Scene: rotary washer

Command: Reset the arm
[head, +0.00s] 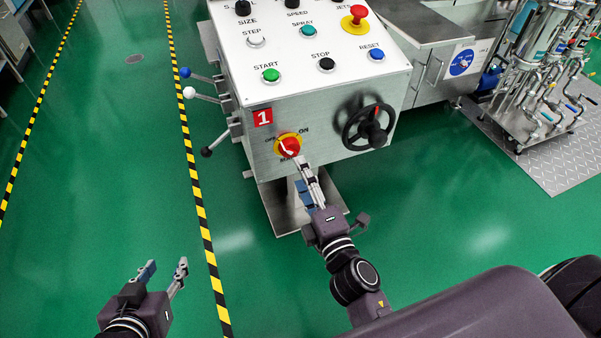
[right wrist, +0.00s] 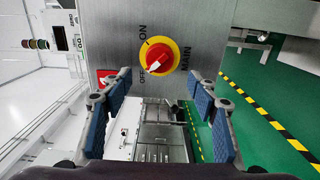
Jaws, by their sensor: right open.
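The red MAIN switch knob (head: 290,147) with a yellow ring sits on the front of the steel washer panel. It also shows in the right wrist view (right wrist: 160,57), with a white mark on the side toward OFF. My right gripper (head: 306,164) is just in front of and below the knob in the head view. In the right wrist view its two blue-padded fingers (right wrist: 160,88) are spread apart with nothing between them, and the knob lies beyond the gap. My left gripper (head: 167,268) is open and empty over the green floor at the lower left.
The washer's white console (head: 310,50) carries several buttons and a red emergency stop (head: 357,13). A black handwheel (head: 368,127) is right of the knob, and levers (head: 190,92) stick out at left. Piping (head: 545,85) stands at right. Green floor is clear around.

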